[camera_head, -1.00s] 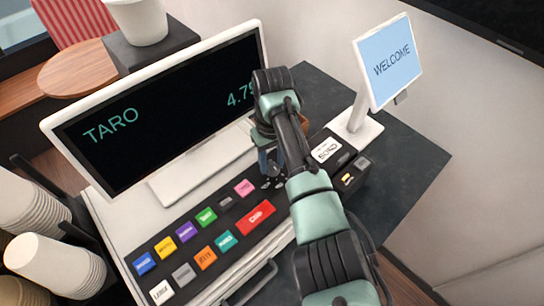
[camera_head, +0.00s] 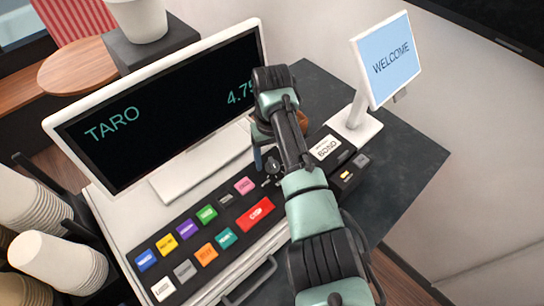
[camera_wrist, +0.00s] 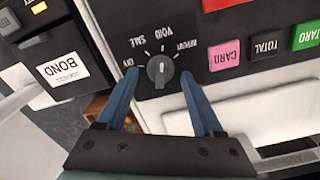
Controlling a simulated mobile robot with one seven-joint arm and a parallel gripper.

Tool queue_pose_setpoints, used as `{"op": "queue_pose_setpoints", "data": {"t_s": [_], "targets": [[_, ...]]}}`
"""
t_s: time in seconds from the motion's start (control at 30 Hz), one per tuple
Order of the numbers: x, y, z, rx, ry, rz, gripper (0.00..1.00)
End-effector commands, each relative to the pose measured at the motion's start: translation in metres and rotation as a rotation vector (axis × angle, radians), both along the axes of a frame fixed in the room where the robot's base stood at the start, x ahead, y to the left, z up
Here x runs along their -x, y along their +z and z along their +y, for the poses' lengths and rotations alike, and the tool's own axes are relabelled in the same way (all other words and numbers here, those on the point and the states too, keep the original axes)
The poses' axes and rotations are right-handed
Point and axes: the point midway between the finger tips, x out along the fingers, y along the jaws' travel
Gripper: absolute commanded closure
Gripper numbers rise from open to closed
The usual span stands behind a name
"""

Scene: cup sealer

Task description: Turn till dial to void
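The till dial (camera_wrist: 160,71) is a dark round knob on the black till panel, with a raised grip and a small pale mark. Printed labels surround it, upside down in the wrist view: OFF, SALE, VOID and one that looks like REPRINT. Its grip stands roughly upright in the picture, near SALE and VOID; the exact setting is hard to tell. My gripper (camera_wrist: 160,76) is open, with blue fingers apart on either side of the dial. I see a gap by each finger. In the head view my gripper (camera_head: 264,159) is at the panel's far end, and my arm partly covers the dial.
Coloured keys, including a red key (camera_head: 255,214), run along the panel (camera_head: 219,220). The till screen (camera_head: 165,110) reads TARO 4.75 behind my gripper. A card box marked BOND (camera_head: 327,148) and a WELCOME display (camera_head: 388,62) stand at the right.

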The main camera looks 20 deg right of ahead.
Motion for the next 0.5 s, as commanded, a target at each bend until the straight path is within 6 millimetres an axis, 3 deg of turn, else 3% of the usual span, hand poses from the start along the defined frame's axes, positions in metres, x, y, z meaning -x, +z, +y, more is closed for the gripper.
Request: {"op": "queue_pose_setpoints", "data": {"t_s": [0.33, 0.5], "targets": [[0.001, 0.001, 0.0, -0.001, 0.0, 0.003, 0.28], [0.0, 0.019, 0.0, 0.0, 0.001, -0.001, 0.28]]}}
